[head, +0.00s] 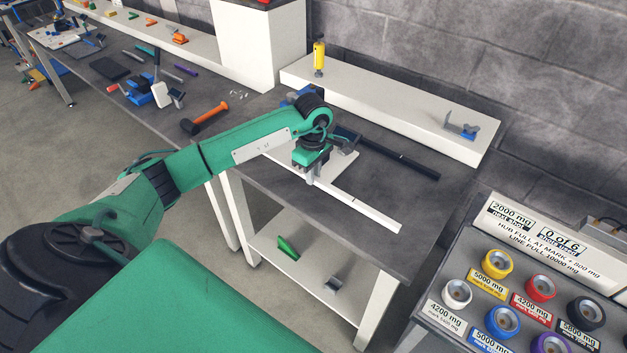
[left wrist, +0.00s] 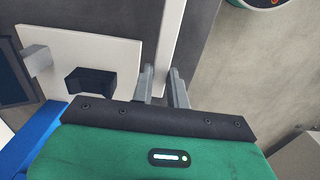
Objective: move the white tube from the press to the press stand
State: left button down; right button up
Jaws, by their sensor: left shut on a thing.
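The white tube (head: 360,208) is a long, straight, pale bar lying level over the front part of the grey table. My left gripper (head: 311,177) is shut on it toward its far left end. In the left wrist view the white tube (left wrist: 171,45) runs up from between the two grey fingers of the gripper (left wrist: 163,88). A white plate (left wrist: 105,45) with a grey block and a black block lies beside the tube. I cannot tell for sure which fixture is the press and which the press stand. My right gripper is not in view.
A black bar (head: 400,157) lies behind the tube. A white ledge (head: 400,112) at the back bears a yellow bottle-like tool (head: 319,57) and a grey-blue bracket (head: 462,128). An orange-handled hammer (head: 207,117) lies at left. A spool rack (head: 470,245) stands at right.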

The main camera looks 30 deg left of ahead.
aim_at(313, 194)
pick_arm(q)
jog(key=shift+f, duration=0.6)
notch_tip(313, 194, down, 3)
jog(key=shift+f+p, duration=0.1)
jog(key=shift+p, duration=0.75)
jog(key=shift+f, duration=0.4)
jog(key=shift+f, duration=0.1)
jog(key=shift+f+b, duration=0.15)
jog(key=shift+b, duration=0.15)
jog(key=c, duration=1.6)
grip_release()
jog(key=shift+c, duration=0.2)
